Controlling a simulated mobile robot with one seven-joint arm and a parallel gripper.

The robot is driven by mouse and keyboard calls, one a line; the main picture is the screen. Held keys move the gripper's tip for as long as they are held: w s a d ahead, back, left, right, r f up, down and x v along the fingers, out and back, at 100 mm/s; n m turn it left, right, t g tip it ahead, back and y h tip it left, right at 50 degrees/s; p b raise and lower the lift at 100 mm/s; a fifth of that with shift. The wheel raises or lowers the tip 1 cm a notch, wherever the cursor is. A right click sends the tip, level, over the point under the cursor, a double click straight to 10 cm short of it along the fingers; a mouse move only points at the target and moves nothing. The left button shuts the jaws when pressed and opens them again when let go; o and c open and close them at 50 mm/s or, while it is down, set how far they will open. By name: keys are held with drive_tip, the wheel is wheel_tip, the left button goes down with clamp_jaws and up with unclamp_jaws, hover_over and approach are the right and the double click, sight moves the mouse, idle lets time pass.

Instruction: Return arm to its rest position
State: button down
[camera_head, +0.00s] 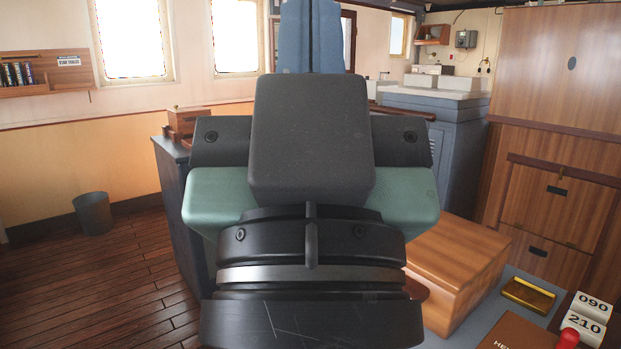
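My gripper (310,140) and wrist fill the middle of the head view, very close to the camera. I see a dark block, pale green sides and a black wrist with a grey ring below. A blue upright shape with a dark middle strip shows above the block; I cannot tell whether it is part of my gripper. I cannot make out separate fingertips or a gap between them. No held object is visible. The arm hides much of the room straight ahead.
A wooden box (460,262) stands close on the right. A blue-grey counter (445,130) stands behind. Wooden floor is open at left, with a bin (93,212) by the wall.

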wheel_tip(320, 180, up, 21)
drive_tip(key=p, duration=1.9)
drive_tip(key=shift+f, duration=0.1)
